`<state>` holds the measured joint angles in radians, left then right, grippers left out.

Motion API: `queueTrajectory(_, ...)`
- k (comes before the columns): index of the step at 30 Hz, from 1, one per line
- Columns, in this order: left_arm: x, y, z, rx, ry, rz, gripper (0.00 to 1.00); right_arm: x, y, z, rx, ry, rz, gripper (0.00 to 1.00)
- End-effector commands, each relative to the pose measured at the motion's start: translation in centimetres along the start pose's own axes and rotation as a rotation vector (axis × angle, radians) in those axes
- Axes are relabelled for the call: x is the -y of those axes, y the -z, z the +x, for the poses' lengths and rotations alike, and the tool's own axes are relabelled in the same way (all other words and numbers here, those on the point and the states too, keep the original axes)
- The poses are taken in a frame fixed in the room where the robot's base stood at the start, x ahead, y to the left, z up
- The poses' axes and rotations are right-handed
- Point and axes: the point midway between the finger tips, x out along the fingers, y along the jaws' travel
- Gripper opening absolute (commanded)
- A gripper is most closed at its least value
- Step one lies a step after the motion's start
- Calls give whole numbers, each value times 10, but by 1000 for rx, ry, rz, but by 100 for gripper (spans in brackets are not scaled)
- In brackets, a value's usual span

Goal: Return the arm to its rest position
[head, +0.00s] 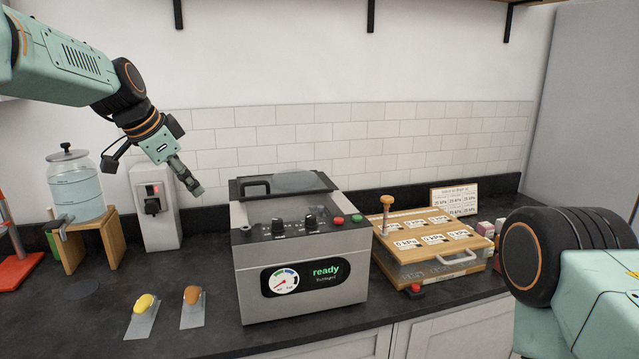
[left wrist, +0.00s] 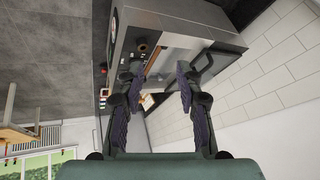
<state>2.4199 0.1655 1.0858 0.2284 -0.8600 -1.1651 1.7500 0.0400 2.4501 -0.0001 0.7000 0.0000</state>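My left arm comes in from the upper left in the head view. My left gripper (head: 187,178) hangs in the air, pointing down and right, above the counter and left of the grey machine (head: 300,265). In the left wrist view its two fingers (left wrist: 160,80) stand apart with nothing held between them. The machine, also in that view (left wrist: 185,18), lies beyond the fingertips. Part of my right arm shows at the lower right of the head view. My right gripper is out of view.
A water dispenser (head: 76,190) on a wooden stand and a white box (head: 160,222) are at left. Two small handled tools (head: 143,312) (head: 193,306) lie on the dark counter (head: 215,342). A wooden-topped case (head: 405,236) stands right of the machine. Shelf brackets are above.

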Motion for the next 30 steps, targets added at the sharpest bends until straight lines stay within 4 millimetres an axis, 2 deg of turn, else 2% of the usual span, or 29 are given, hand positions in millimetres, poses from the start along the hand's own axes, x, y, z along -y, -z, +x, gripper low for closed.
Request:
queueTrajectory(5,-3,-24,42,-4,103,-208,36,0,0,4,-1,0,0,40)
queueTrajectory(8,-20,-55,86,2,157,-349,36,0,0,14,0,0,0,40)
queueTrajectory(11,-48,-95,134,11,198,-477,36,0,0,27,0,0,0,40)
queueTrajectory(15,-96,-151,190,28,231,-618,36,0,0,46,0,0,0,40)
queueTrajectory(20,-162,-216,240,56,243,-741,36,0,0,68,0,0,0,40)
queueTrajectory(21,-180,-233,250,66,242,-767,36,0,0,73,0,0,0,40)
queueTrajectory(25,-241,-286,277,104,231,-844,36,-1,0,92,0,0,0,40)
queueTrajectory(30,-326,-354,298,180,196,-918,36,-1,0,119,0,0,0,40)
